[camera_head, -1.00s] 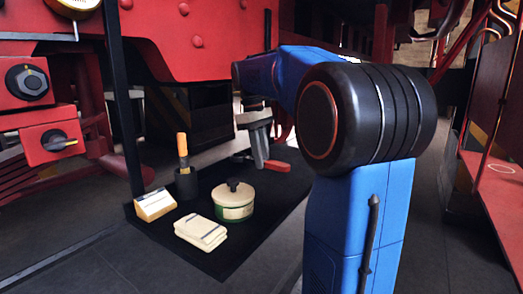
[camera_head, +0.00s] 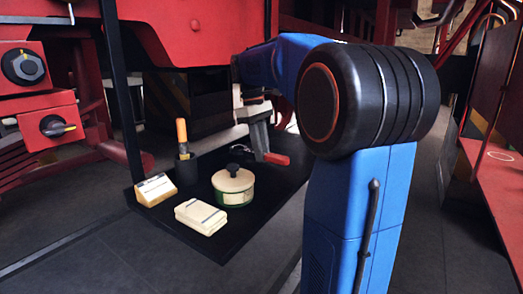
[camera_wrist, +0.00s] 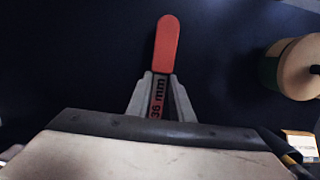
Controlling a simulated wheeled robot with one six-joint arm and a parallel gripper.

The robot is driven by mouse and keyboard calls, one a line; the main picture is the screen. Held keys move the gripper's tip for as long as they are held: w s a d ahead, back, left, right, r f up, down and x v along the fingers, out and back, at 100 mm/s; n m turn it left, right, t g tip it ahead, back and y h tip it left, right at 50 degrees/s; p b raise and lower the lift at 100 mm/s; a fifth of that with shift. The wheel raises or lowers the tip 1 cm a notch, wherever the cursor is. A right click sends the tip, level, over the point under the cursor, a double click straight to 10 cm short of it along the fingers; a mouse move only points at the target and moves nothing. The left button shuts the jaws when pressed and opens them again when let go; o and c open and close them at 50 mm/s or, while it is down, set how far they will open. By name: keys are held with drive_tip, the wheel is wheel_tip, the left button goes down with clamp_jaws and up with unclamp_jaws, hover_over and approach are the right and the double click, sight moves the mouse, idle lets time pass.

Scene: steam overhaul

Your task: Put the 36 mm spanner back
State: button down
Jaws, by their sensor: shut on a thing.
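The 36 mm spanner (camera_wrist: 166,45) has a red handle end and a dark shank marked "36 mm". In the wrist view my gripper (camera_wrist: 160,95) is shut on its shank, and the red end points away from the gripper. In the head view my gripper (camera_head: 259,142) hangs over the black mat, and the spanner's red end (camera_head: 276,159) sticks out to its right. The spanner's other end is hidden by the gripper. I cannot tell how far the spanner is above the mat.
On the black mat (camera_head: 265,194) stand a green and cream lidded pot (camera_head: 234,190), folded cloths (camera_head: 201,216), a card block (camera_head: 156,189) and a dark cup (camera_head: 186,168) with an orange-handled tool. A dark post stands at left. Red machinery overhangs the mat's back.

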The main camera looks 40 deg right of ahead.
drive_tip(key=shift+s+f, duration=0.15)
drive_tip(key=shift+f, duration=0.9)
idle(0.4)
drive_tip(key=c, duration=1.5)
unclamp_jaws()
drive_tip(key=shift+c, duration=0.2)
drive_tip(key=shift+o, duration=0.3)
wheel_tip(320, 180, up, 18)
drive_tip(key=w+a, duration=0.1)
drive_tip(key=w, duration=0.2)
drive_tip(key=shift+r, duration=0.2)
drive_tip(key=shift+a+r, duration=0.1)
drive_tip(key=shift+r, duration=0.15)
